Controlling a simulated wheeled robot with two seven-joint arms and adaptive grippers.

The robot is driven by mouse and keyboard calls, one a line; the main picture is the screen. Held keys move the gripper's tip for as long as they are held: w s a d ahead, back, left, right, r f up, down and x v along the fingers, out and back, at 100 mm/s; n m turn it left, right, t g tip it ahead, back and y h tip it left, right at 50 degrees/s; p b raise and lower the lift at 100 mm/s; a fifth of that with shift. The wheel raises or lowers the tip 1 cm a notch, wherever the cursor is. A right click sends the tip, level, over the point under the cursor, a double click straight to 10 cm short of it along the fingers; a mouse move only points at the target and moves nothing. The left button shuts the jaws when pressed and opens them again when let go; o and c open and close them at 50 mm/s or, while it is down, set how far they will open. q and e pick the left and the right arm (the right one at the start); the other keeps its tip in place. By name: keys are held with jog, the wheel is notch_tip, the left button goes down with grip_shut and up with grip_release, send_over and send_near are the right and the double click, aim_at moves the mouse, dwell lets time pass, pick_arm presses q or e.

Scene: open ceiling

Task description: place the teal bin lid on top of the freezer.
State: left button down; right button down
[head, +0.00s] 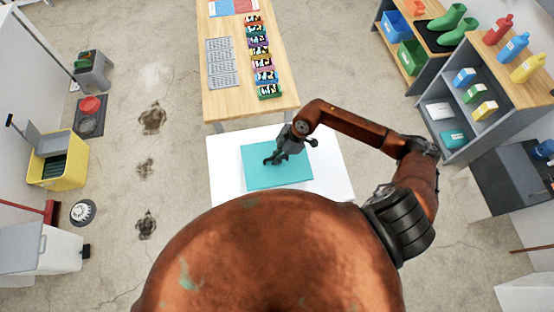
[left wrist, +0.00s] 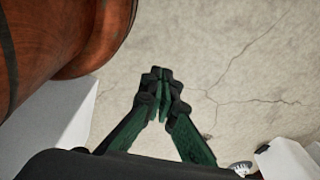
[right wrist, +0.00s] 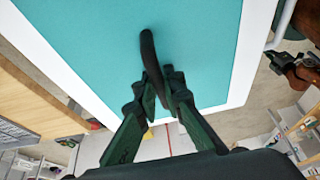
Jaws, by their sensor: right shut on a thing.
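The teal bin lid (head: 262,172) is a flat rectangle with a dark handle (right wrist: 148,48). My right gripper (head: 270,160) is shut on that handle, seen close in the right wrist view (right wrist: 160,85). The lid appears over the white top (head: 228,142), which looks like the freezer, with white showing around it. I cannot tell whether the lid touches the white top or hangs just above it. My left gripper (left wrist: 163,88) shows only in the left wrist view, its fingers together and empty above the concrete floor.
A wooden table (head: 275,100) with several colourful boxes stands just beyond the white top. Shelves with bottles and boots (head: 470,60) stand at the right. A yellow mop bucket (head: 68,165) and a white bin (head: 50,250) are at the left. Floor between is mostly clear, with dark stains.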

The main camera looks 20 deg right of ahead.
jog(key=shift+w+d+f, duration=0.15)
jog(key=shift+w+f, duration=0.1)
jog(key=shift+f, duration=0.15)
notch_tip(320, 180, down, 3)
jog(key=shift+w+d+r, duration=0.1)
jog(key=shift+w+d, duration=0.05)
jog(key=shift+f, duration=0.3)
jog(key=c, duration=2.2)
grip_release()
jog(key=shift+f, duration=0.15)
pick_arm(q)
jog(key=shift+s+a+r, duration=0.15)
jog(key=shift+s+r, duration=0.05)
jog(key=shift+s, duration=0.4)
pick_arm(e)
jog(key=shift+o, duration=0.8)
pick_arm(q)
jog(key=shift+s, duration=0.1)
jog(key=shift+s+f, duration=0.1)
jog(key=shift+f, duration=0.35)
pick_arm(e)
jog(key=v, duration=1.2)
